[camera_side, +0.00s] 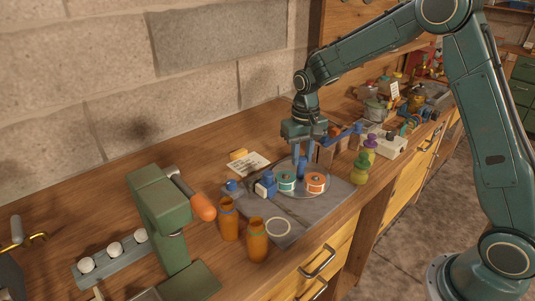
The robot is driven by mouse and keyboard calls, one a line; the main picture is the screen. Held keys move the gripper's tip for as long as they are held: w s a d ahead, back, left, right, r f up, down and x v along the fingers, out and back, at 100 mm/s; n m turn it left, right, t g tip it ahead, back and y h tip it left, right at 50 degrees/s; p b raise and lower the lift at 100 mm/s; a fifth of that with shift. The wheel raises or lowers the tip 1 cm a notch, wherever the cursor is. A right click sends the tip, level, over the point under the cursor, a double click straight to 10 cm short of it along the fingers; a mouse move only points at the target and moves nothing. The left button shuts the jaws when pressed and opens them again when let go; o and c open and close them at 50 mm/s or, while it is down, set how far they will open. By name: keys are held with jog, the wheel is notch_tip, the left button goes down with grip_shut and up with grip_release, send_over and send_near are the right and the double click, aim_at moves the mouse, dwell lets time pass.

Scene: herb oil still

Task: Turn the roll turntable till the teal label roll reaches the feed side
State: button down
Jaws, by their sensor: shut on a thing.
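The roll turntable (299,205) is a grey disc on a dark mat on the wooden bench. The teal label roll (286,183) stands on the near side of the disc, left of an orange-red label roll (316,184). My gripper (302,174) points down over the turntable, its blue fingers just behind and between these two rolls. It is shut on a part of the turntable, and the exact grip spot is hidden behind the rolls. A blue and white piece (266,186) is left of the teal roll; I cannot tell whether it is the feed.
Two amber bottles (257,240) and a pale ring (278,226) are in front of the turntable. A green press (162,215) with an orange-tipped handle is at left. A paper note (247,163) lies behind.

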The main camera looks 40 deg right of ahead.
aim_at(302, 158)
jog(key=shift+n, duration=0.5)
jog(key=c, duration=1.1)
grip_release()
jog(key=shift+c, duration=0.2)
jog(key=shift+r, duration=0.2)
notch_tip(302, 158, up, 14)
jog(key=shift+f, duration=0.25)
jog(key=shift+s+r, duration=0.1)
